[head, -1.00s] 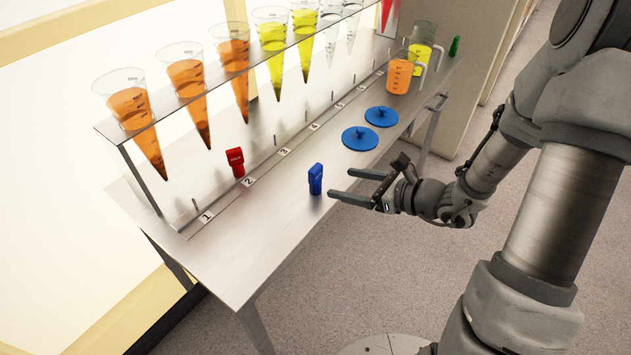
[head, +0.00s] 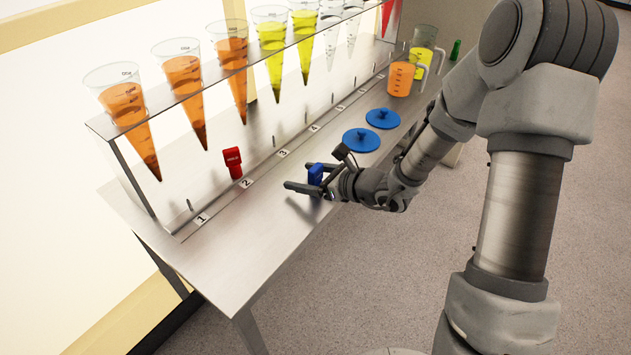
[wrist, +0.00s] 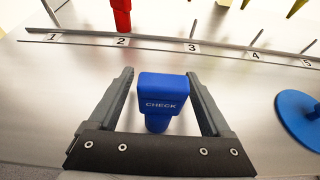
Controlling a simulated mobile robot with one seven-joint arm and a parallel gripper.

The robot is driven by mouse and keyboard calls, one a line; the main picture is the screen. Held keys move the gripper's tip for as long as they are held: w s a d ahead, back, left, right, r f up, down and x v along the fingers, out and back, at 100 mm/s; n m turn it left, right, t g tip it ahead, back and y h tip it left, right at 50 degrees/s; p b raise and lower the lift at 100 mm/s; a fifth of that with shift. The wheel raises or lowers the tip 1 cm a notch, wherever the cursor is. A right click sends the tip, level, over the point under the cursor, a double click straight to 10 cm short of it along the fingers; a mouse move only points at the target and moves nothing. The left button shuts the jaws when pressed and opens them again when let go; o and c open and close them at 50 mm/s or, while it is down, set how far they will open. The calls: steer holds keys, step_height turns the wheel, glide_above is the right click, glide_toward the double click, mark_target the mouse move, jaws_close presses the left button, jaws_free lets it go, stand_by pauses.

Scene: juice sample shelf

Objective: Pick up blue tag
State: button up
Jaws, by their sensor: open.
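The blue tag (head: 315,174) stands on the metal table near its front edge. In the wrist view the blue tag (wrist: 163,97) reads "CHECK" and sits between the two fingers, with a visible gap on each side. My gripper (head: 303,180) is open around it, one finger on either side. It also shows in the wrist view (wrist: 160,95). The lower part of the tag is partly hidden by the near finger in the head view.
A red tag (head: 233,162) stands near the number 2 label. Blue lids (head: 361,139) lie to the right, with jugs (head: 400,78) behind. A rack (head: 225,75) holds several cone-shaped vessels. The table's left front (head: 235,255) is clear.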

steer(key=shift+c, duration=0.3)
jaws_close()
steer(key=shift+r, duration=0.1)
